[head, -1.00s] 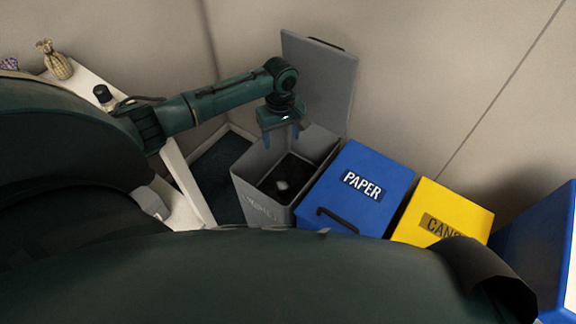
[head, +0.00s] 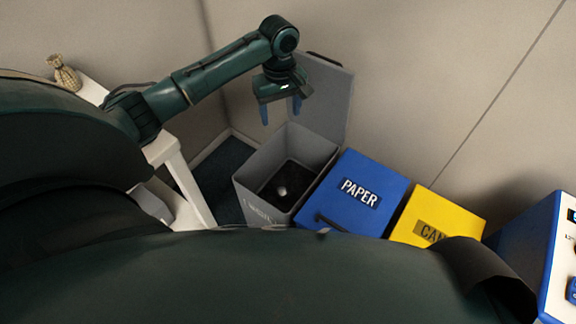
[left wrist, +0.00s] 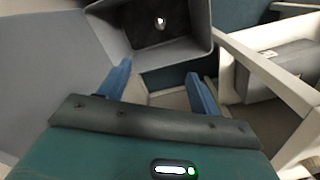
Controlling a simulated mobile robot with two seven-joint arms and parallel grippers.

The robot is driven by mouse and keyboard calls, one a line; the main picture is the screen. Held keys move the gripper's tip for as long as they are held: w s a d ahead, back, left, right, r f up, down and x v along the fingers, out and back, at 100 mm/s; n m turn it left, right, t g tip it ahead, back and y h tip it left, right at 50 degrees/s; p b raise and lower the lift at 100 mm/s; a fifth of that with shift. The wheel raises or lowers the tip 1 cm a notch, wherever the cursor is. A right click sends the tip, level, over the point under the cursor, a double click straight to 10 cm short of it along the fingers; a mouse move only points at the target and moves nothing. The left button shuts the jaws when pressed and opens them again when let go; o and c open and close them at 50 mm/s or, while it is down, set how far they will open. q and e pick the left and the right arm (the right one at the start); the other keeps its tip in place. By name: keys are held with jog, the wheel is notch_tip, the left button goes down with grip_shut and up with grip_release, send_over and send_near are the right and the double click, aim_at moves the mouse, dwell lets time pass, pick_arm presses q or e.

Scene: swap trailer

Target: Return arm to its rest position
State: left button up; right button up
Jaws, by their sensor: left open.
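My left gripper (head: 281,110) is open and empty, with its blue fingers pointing down. It hangs above the back of the open grey bin (head: 243,192), in front of the bin's raised lid (head: 328,95). In the left wrist view the two blue fingers (left wrist: 160,88) stand apart with nothing between them. A small whitish object (head: 282,190) lies on the dark bottom of the grey bin; it also shows in the left wrist view (left wrist: 160,22). My right gripper is not in view.
The blue PAPER bin (head: 375,170) and the yellow CANS bin (head: 462,216) stand shut to the right. A blue and white box (head: 540,240) is at the right edge. A white table (head: 185,180) with a woven, pineapple-like item (head: 64,72) is at left. Walls close off the back.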

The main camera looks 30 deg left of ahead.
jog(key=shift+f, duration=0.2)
pick_arm(q)
jog(key=s+d+f+m+t+h, duration=0.25)
jog(key=s+d+f+m, duration=0.2)
jog(key=d, duration=0.35)
jog(key=s+d+f+m+t+h, duration=0.25)
jog(key=s+d+f+m, duration=0.2)
jog(key=d, duration=0.45)
jog(key=s+r+m+t+p, duration=0.2)
jog(key=s+r+p, duration=0.3)
jog(key=r+p, duration=0.3)
jog(key=s+r+m+t+y+p, duration=0.1)
jog(key=s+r+m+t+p, duration=0.2)
jog(key=r+p, duration=0.6)
jog(key=shift+s+a+t+y+p, duration=0.3)
jog(key=shift+s+a+p, duration=0.1)
jog(key=shift+s+p, duration=0.75)
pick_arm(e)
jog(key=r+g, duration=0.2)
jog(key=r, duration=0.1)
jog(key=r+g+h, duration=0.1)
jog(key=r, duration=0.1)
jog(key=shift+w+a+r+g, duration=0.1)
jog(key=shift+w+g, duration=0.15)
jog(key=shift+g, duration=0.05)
pick_arm(q)
jog(key=shift+f, duration=0.25)
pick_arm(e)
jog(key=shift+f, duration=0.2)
